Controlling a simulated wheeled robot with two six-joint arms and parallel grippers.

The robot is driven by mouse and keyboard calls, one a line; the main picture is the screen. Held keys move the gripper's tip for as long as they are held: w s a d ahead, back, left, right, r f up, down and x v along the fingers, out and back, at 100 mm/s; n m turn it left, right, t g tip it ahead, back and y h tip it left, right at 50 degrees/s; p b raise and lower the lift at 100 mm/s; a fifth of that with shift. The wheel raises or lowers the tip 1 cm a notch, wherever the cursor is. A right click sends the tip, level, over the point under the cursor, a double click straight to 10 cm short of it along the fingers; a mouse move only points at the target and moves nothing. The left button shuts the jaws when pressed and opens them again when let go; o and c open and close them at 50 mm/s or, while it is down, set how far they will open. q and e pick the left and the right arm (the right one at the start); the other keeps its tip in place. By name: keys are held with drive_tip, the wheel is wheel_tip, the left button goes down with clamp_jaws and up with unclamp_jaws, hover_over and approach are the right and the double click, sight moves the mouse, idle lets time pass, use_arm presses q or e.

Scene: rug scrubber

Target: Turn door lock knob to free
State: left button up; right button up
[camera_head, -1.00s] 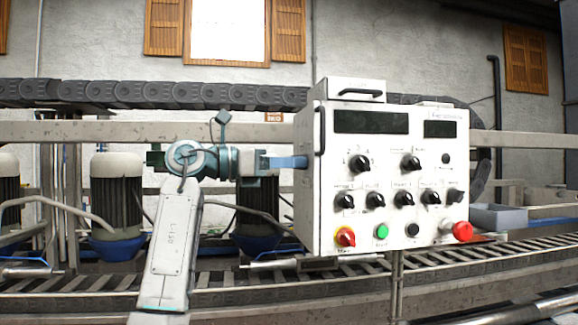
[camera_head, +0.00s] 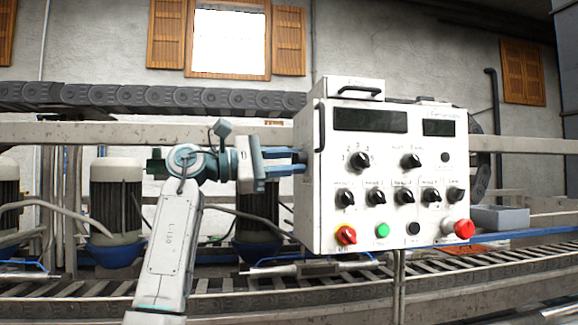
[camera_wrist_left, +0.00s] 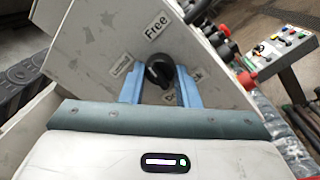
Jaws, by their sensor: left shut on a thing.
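The door lock knob (camera_wrist_left: 157,72) is black and round with a raised grip bar. It sits on the side face of the white control box (camera_head: 348,218). A "Free" label (camera_wrist_left: 156,27) is above the knob in the wrist view, and smaller labels at its sides are hard to read. My left gripper (camera_head: 302,162) reaches the box's left side, its blue fingers on either side of the knob, shut on it. My right gripper is not in view.
The box front carries several black knobs, a green button (camera_head: 382,230), a red-yellow switch (camera_head: 345,235) and a red emergency button (camera_head: 464,228). A black handle (camera_head: 320,128) is on its left edge. A roller conveyor (camera_head: 480,268) runs below.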

use_arm(q)
drive_tip(key=shift+m+g, duration=0.5)
drive_tip(key=shift+m, duration=2.9)
drive_tip(key=o, duration=1)
drive_tip(key=shift+c, duration=0.2)
drive_tip(key=shift+a, duration=0.15)
